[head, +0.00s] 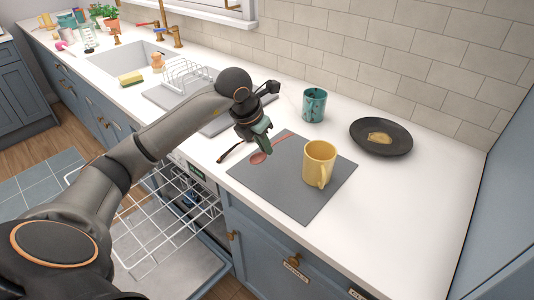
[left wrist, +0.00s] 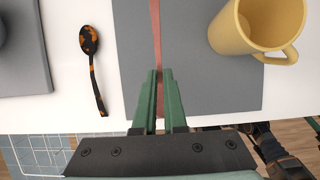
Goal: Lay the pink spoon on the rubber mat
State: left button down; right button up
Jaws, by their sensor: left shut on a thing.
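The pink spoon (head: 259,158) is over the grey rubber mat (head: 290,196), near its far left edge, its handle pointing toward the wall. My left gripper (head: 262,142) is shut on the spoon. In the left wrist view its green fingers (left wrist: 160,92) close on the spoon's handle (left wrist: 156,32), with the mat (left wrist: 205,75) below. I cannot tell whether the spoon touches the mat.
A yellow mug (head: 319,162) stands on the mat's right part. A dark tortoiseshell spoon (left wrist: 90,45) lies on the counter left of the mat. A teal cup (head: 314,104) and a black plate (head: 381,137) stand behind. The dishwasher rack (head: 150,235) is pulled out below.

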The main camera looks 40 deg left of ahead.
aim_at(270, 163)
pick_arm(q)
jog(key=shift+w+a+f, duration=0.2)
jog(key=shift+w+f, duration=0.45)
jog(key=shift+f, duration=0.15)
jog(key=shift+f+p, duration=0.35)
jog(key=shift+f, duration=1.2)
jog(key=shift+f, duration=0.2)
jog(key=c, duration=1)
grip_release()
jog(key=shift+r, duration=0.1)
jog(key=shift+r, duration=0.5)
jog(key=v, duration=1.1)
jog(key=shift+s+r, duration=0.1)
jog(key=shift+s, duration=0.05)
